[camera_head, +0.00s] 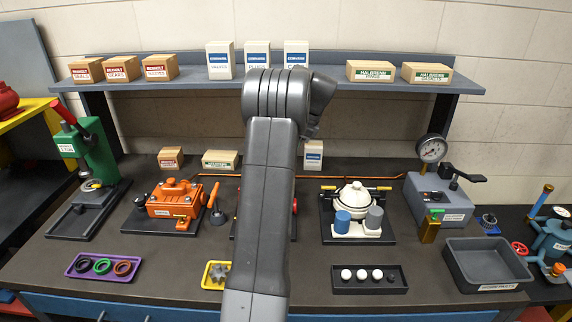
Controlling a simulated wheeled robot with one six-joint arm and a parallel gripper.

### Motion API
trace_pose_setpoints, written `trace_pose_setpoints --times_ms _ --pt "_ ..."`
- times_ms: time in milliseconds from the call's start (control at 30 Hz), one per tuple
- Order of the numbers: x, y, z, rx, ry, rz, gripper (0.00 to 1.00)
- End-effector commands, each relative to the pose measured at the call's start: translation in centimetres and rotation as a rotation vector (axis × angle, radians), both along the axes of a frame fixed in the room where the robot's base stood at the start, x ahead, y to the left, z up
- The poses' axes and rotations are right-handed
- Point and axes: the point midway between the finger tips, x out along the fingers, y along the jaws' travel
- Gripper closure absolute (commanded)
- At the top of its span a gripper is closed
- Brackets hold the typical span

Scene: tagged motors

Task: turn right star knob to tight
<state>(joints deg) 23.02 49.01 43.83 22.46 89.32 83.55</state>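I cannot make out the right star knob for certain. A device on a black base (236,228) stands mid-bench, mostly hidden behind my arm; a small red part (294,206) of it shows at the arm's right edge. To its right, a white domed unit (355,198) has dark, yellow-tipped parts at its left and right; I cannot tell whether they are knobs. A grey toothed piece (217,273) lies in a yellow tray (208,284) at the front. My arm rises through the middle of the view and bends over at the top. My gripper's fingers are hidden behind it.
An orange machine (174,198) and a green press (98,158) stand to the left. A grey gauge unit (437,197) and an empty grey bin (487,262) stand to the right. A purple tray (104,278) and a black tray (370,289) lie in front. A shelf (330,86) with boxes runs above.

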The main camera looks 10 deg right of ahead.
Motion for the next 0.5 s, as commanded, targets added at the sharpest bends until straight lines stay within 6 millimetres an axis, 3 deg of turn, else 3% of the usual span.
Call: trace_pose_setpoints --times_ms 200,500 --pt "-0.3 -1.2 2.8 -0.001 -0.003 -0.001 0.53" --pt "-0.4 -1.4 3.6 0.0 0.0 0.0 0.53"
